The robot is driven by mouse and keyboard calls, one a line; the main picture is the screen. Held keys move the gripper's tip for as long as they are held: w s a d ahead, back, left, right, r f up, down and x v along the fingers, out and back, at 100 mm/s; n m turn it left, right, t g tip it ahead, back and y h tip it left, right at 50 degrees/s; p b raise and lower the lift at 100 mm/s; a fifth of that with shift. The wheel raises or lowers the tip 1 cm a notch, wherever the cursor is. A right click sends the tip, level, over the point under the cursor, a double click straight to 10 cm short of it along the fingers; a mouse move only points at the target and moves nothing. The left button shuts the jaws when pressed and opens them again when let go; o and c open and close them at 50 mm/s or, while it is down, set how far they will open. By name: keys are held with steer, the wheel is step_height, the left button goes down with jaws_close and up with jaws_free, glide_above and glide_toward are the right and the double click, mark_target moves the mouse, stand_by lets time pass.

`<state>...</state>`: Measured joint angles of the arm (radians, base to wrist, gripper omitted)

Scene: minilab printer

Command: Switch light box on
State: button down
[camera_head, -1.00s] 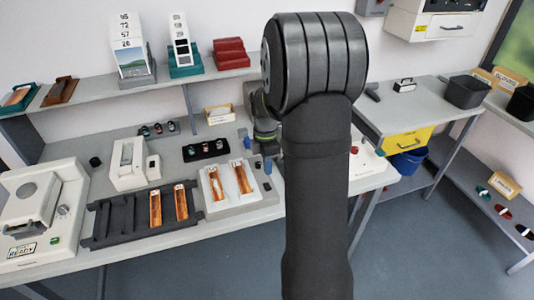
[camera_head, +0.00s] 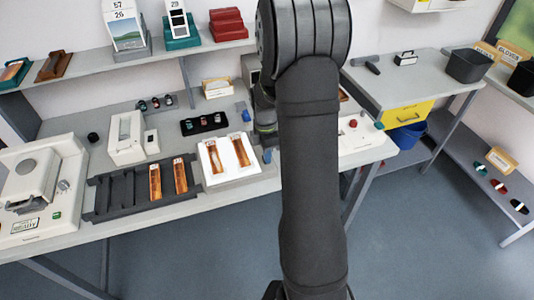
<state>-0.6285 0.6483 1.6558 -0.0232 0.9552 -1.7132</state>
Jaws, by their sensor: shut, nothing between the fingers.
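The light box is most likely the white lit panel (camera_head: 212,176) on the bench, left of my arm. Two orange film strips (camera_head: 240,151) lie upright on it, side by side. I cannot make out its switch. My arm fills the middle of the view and bends down toward the bench behind itself. My gripper is hidden behind it, so its distance from the light box cannot be told.
A dark slotted rack (camera_head: 112,197) with two more strips stands left of the panel. A white machine (camera_head: 72,160) marked READY is at the far left. A black tray (camera_head: 203,123) of small canisters lies behind the panel.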

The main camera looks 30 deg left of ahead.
steer(key=shift+f, duration=0.1)
steer(key=shift+w+a+r, duration=0.2)
steer(key=shift+w+a, duration=0.35)
steer(key=shift+r, duration=0.1)
step_height(320, 180, up, 14)
steer(key=w+a, duration=0.1)
stand_by(0.5)
steer(key=shift+f, duration=0.25)
